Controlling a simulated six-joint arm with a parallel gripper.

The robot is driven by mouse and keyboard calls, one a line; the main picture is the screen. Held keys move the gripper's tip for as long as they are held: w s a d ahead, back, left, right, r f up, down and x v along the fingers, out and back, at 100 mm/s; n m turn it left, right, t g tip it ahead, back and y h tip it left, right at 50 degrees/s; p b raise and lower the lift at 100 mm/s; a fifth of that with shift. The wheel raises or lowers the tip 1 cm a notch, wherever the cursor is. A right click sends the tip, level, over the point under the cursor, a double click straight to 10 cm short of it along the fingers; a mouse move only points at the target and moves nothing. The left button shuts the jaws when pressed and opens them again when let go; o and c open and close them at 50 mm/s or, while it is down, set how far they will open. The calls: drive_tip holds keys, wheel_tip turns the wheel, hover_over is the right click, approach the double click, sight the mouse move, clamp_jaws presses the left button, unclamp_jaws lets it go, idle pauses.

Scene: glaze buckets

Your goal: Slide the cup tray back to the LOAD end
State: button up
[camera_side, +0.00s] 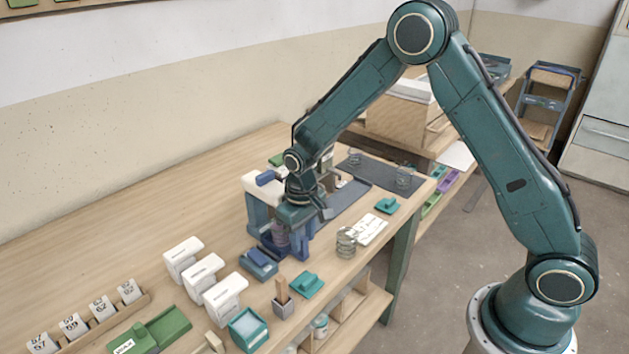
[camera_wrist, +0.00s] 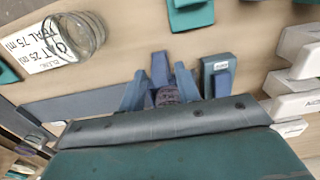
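A blue press-like stand with a white top (camera_side: 262,188) stands on the bench, and a grey-blue track (camera_side: 350,203) runs from it toward the back right. The track also shows at the left of the wrist view (camera_wrist: 85,103). A dark purple ribbed cup-like thing (camera_side: 280,238) sits low between the stand's blue legs; it shows in the wrist view (camera_wrist: 167,96) too. I cannot make out the cup tray apart from these parts. My gripper (camera_side: 305,208) is at the stand, just above and beside the ribbed thing. Its fingertips are hidden or too small to read, so contact is unclear.
A glass jar (camera_side: 346,241) stands by a printed card (camera_side: 371,231) right of the stand. A blue box (camera_side: 258,264) sits close in front. White blocks (camera_side: 202,275), teal pieces (camera_side: 307,285) and a brush holder (camera_side: 283,305) crowd the near bench. The bench behind left is clear.

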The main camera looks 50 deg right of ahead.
clamp_jaws()
drive_tip(key=shift+d, duration=0.1)
drive_tip(key=shift+d, duration=5.6)
drive_tip(key=shift+w+d+r, duration=0.1)
drive_tip(key=shift+d, duration=5.4)
